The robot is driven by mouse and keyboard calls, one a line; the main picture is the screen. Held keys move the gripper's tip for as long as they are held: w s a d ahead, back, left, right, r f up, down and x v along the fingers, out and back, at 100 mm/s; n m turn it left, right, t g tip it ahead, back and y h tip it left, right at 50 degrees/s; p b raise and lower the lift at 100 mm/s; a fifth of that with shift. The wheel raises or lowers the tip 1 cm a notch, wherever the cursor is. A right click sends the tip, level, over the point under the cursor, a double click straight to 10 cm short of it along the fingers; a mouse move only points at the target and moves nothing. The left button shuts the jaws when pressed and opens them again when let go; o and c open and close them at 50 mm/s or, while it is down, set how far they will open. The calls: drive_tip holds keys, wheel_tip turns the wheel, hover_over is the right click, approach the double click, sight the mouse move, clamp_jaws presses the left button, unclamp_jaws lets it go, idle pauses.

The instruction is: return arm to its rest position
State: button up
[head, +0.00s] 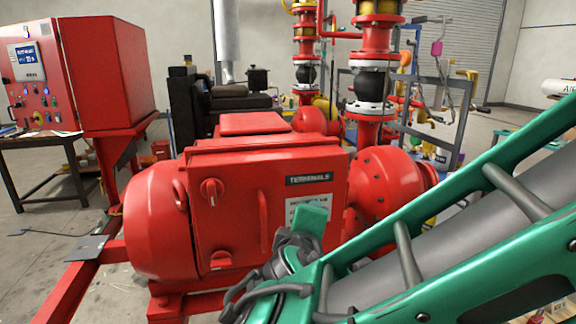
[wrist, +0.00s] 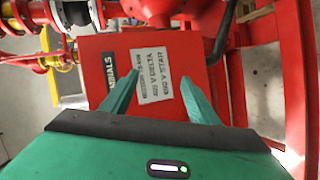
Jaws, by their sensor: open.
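My green arm crosses the head view from the lower right. My gripper (head: 308,224) shows in front of the red motor's terminal box (head: 228,205), overlapping the lower part of its white label. In the wrist view my gripper (wrist: 156,58) has its two green fingers apart with nothing between them. The fingers point at the red face of the box (wrist: 95,70) and its printed label (wrist: 153,72). I cannot tell how far the fingertips are from the box face.
A red control cabinet (head: 105,65) stands at the left beside a dark table (head: 45,150). Red pump pipes (head: 376,45) rise behind the box.

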drive_tip(key=s+d+f+m+g+h, duration=0.1)
drive_tip(key=d+f+m+g, duration=0.2)
drive_tip(key=d, duration=0.6)
drive_tip(key=d+f+m+g+h, duration=0.1)
drive_tip(key=d+f+m+g, duration=0.25)
drive_tip(key=d, duration=0.55)
drive_tip(key=s+d+f+m+g+h, duration=0.1)
drive_tip(key=d+f+m+g, duration=0.2)
drive_tip(key=d, duration=0.6)
drive_tip(key=s+d+m+g+y, duration=0.1)
drive_tip(key=s+d+m+y, duration=0.1)
drive_tip(key=s, duration=0.4)
drive_tip(key=s+d+f+m+g+y, duration=0.1)
drive_tip(key=s+d+m+g, duration=0.1)
drive_tip(key=s+d+m, duration=0.2)
drive_tip(key=s+d+m+g+y, duration=0.1)
drive_tip(key=s+m, duration=0.4)
drive_tip(key=s, duration=0.5)
drive_tip(key=shift+d+f+y, duration=0.2)
drive_tip(key=shift+d+y, duration=0.6)
drive_tip(key=shift+d, duration=0.45)
drive_tip(key=shift+s, duration=0.1)
drive_tip(key=shift+w+f+g, duration=0.25)
drive_tip(key=shift+w, duration=0.35)
